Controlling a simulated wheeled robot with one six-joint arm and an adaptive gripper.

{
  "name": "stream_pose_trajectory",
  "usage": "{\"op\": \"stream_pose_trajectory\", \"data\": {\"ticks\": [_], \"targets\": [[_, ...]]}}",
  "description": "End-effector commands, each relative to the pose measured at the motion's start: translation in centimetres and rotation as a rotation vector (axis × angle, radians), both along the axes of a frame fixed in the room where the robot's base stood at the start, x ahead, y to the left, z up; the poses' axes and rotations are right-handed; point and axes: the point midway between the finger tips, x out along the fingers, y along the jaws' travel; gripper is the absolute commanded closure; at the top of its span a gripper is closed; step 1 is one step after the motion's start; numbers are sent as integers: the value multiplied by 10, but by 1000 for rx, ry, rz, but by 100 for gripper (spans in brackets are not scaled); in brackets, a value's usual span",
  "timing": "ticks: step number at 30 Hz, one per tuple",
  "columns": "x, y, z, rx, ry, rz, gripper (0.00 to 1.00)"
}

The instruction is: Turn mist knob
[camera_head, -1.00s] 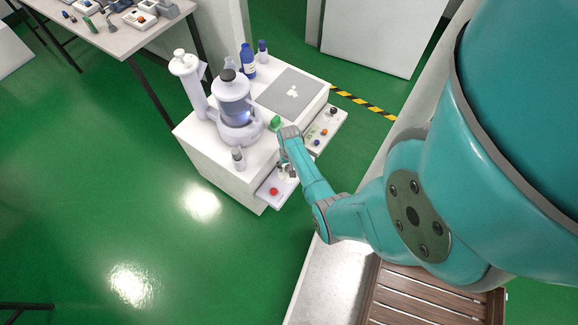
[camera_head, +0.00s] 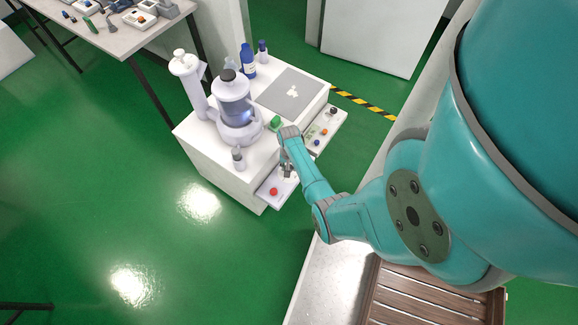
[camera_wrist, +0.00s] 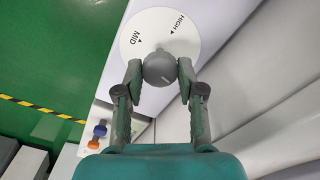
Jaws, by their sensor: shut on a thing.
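The mist knob (camera_wrist: 160,69) is a round grey knob with a light pointer line, in the wrist view. It sits in front of a white dial plate (camera_wrist: 150,27) marked MID and HIGH. My gripper (camera_wrist: 160,76) has its two fingers shut on the knob, one on each side. In the head view my gripper (camera_head: 287,171) is at the front of the white cabinet (camera_head: 222,163), and the arm hides the knob there.
A panel with a red button (camera_head: 273,191) juts out left of my gripper, and another panel (camera_head: 326,128) with small knobs lies to the right. On the cabinet stand a pale device with a dark chamber (camera_head: 235,105), bottles and a grey mat (camera_head: 291,91).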

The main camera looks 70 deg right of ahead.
Motion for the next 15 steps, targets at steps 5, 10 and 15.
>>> {"op": "stream_pose_trajectory", "data": {"ticks": [5, 10, 15], "targets": [[0, 0, -1, 0, 0, -162, 97], [0, 0, -1, 0, 0, -324, 97], [0, 0, -1, 0, 0, -486, 97]]}}
